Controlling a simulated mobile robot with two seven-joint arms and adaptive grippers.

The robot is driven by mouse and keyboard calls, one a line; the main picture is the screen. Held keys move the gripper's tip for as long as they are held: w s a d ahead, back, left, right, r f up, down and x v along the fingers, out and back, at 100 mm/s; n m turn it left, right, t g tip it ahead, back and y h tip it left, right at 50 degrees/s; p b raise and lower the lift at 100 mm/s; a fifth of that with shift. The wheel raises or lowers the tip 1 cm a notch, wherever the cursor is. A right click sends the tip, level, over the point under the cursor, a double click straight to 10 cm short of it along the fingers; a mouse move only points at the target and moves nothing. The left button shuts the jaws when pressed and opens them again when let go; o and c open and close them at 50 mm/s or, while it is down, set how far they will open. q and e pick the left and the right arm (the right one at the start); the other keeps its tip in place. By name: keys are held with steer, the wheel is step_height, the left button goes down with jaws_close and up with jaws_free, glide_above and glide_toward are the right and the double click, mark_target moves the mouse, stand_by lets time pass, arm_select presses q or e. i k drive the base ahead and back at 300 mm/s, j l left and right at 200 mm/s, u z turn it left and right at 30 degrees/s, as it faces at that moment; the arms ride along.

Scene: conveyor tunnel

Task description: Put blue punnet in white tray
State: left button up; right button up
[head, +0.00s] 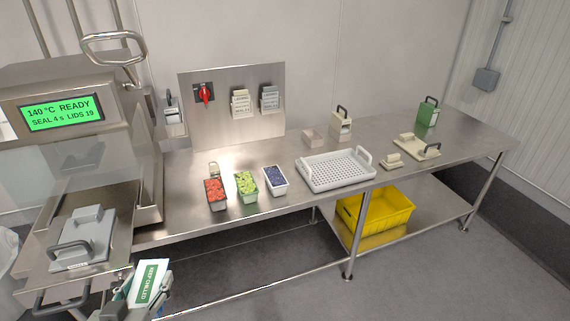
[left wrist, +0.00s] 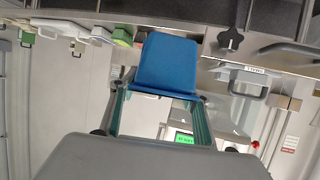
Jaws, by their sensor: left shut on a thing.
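My left gripper (head: 142,290) is at the bottom left of the head view, in front of the bench. It is shut on the blue punnet (left wrist: 168,62), which shows its plain blue side between the fingers in the left wrist view. In the head view the punnet's white and green top (head: 150,282) reads "KEEP CHILLED" and hides most of its blue body. The white tray (head: 312,183) lies on the bench right of the middle, well away from the gripper. It is perforated, has raised handles and looks empty. My right gripper is not in view.
Punnets with red (head: 215,193), green (head: 246,186) and dark blue (head: 275,180) contents stand left of the tray. The sealing machine (head: 60,112) is at the left. A yellow crate (head: 375,214) sits on the lower shelf. The bench front is clear.

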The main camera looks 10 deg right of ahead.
mark_target(334, 171)
steer(key=i+l, duration=0.2)
steer(key=l, duration=0.2)
steer(key=i+l, duration=0.2)
steer(key=l, duration=0.2)
steer(key=i+l, duration=0.25)
steer(key=l, duration=0.15)
steer(key=i+l, duration=0.2)
steer(key=l, duration=0.2)
steer(key=i+l, duration=0.2)
steer(key=l, duration=0.15)
steer(key=i+l+z, duration=0.1)
steer(key=l, duration=0.3)
steer(key=i, duration=0.1)
